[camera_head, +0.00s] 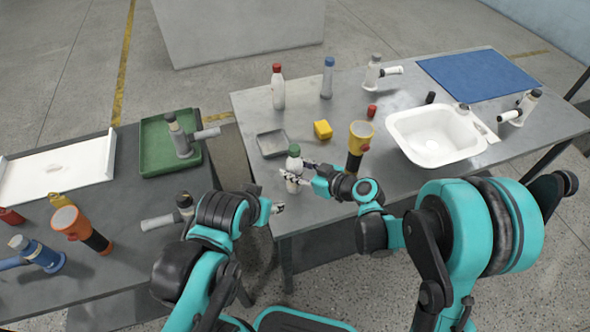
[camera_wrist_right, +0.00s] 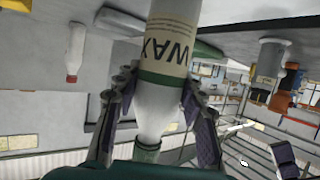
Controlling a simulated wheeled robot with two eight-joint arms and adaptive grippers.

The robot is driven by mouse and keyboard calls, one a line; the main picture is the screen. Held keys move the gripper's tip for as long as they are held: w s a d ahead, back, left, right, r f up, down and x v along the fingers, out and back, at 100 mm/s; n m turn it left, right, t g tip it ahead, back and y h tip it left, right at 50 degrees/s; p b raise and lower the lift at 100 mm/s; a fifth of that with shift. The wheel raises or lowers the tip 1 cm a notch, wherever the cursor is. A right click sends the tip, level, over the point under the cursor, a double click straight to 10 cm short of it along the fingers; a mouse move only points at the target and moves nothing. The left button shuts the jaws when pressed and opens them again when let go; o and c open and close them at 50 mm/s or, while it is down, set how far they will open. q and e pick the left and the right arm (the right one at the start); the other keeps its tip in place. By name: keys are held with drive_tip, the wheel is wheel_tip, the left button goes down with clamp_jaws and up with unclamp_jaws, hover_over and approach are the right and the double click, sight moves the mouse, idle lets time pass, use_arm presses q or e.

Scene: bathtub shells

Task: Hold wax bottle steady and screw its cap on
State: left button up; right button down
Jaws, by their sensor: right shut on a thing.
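The wax bottle (camera_head: 293,165) is white with a green cap (camera_head: 294,149) at its top. It stands upright near the left edge of the right-hand table. My right gripper (camera_head: 294,178) is shut around the bottle, below the cap. In the right wrist view the bottle (camera_wrist_right: 168,105) shows its WAX label between the two fingers, with the green cap (camera_wrist_right: 147,149) at the lower end of the picture. I cannot tell how tightly the cap sits. My left gripper (camera_head: 278,208) is below the bottle in the head view, apart from it; its finger opening is unclear.
A white basin (camera_head: 398,122) is right. A gap separates the left table (camera_head: 125,220).

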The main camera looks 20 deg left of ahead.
drive_tip(key=shift+f, duration=0.15)
drive_tip(key=c, duration=0.9)
unclamp_jaws()
drive_tip(key=shift+r, duration=0.2)
drive_tip(key=p+v, duration=0.3)
drive_tip(key=v, duration=0.9)
